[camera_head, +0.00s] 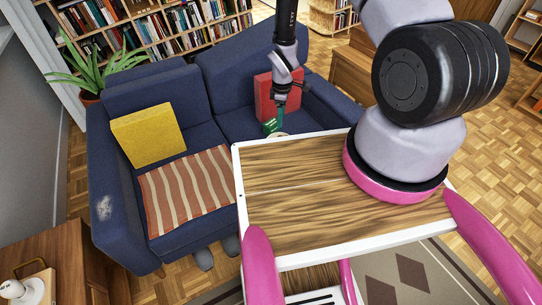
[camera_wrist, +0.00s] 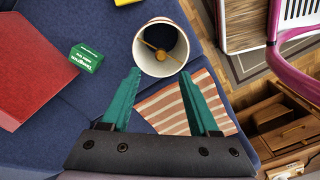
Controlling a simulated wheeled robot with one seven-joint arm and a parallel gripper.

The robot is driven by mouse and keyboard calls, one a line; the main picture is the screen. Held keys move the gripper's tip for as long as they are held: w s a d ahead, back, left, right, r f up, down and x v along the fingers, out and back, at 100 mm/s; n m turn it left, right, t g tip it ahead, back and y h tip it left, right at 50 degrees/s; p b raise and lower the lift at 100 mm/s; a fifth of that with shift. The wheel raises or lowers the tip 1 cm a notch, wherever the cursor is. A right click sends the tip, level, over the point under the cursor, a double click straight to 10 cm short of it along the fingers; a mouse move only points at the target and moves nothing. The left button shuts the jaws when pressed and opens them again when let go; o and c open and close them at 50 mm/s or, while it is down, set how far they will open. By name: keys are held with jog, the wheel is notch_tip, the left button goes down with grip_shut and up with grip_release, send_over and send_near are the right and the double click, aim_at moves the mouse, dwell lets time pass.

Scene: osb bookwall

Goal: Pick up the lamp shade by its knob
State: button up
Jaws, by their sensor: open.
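The lamp shade (camera_wrist: 146,54) is a white, round, open-topped shell on the blue sofa, seen from above in the wrist view. Its brass knob (camera_wrist: 161,55) shows inside the ring, with thin brass spokes. In the head view only a pale bit of the shade (camera_head: 280,135) shows behind the table edge. My gripper (camera_wrist: 159,74) is open and empty, with teal fingers spread apart. Its tips appear just below the shade in the wrist view, one on either side; their height above it is hard to tell. In the head view my gripper (camera_head: 271,126) is over the sofa.
A striped blanket (camera_head: 188,190) and yellow cushion (camera_head: 148,135) lie on the sofa (camera_head: 120,205). My wood-topped tray is in front. A white object (camera_head: 30,291) stands on the cabinet at lower left.

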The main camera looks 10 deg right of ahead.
jog(key=f, duration=0.5)
jog(key=shift+s+a, duration=0.1)
jog(key=shift+a, duration=0.15)
jog(key=shift+f, duration=3.2)
jog(key=shift+c, duration=0.3)
grip_shut()
